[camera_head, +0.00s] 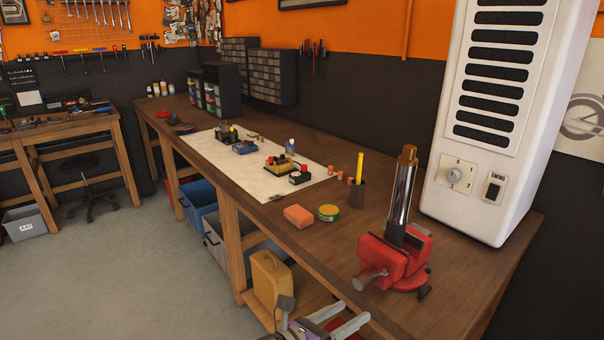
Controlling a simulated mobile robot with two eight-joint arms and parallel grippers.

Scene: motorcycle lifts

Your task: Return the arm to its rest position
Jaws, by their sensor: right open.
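My right gripper (355,313) shows at the bottom edge of the head view, right of centre. Its two pale fingers point up and to the right, with a gap between them and nothing seen in it. It is in front of the workbench's (318,255) front edge, below and left of a red vise (395,262). Most of my right arm is out of the frame. My left gripper is not in view.
The vise holds an upright metal tube (402,200). A white heater (500,125) stands at right. A yellow canister (272,280) sits below.

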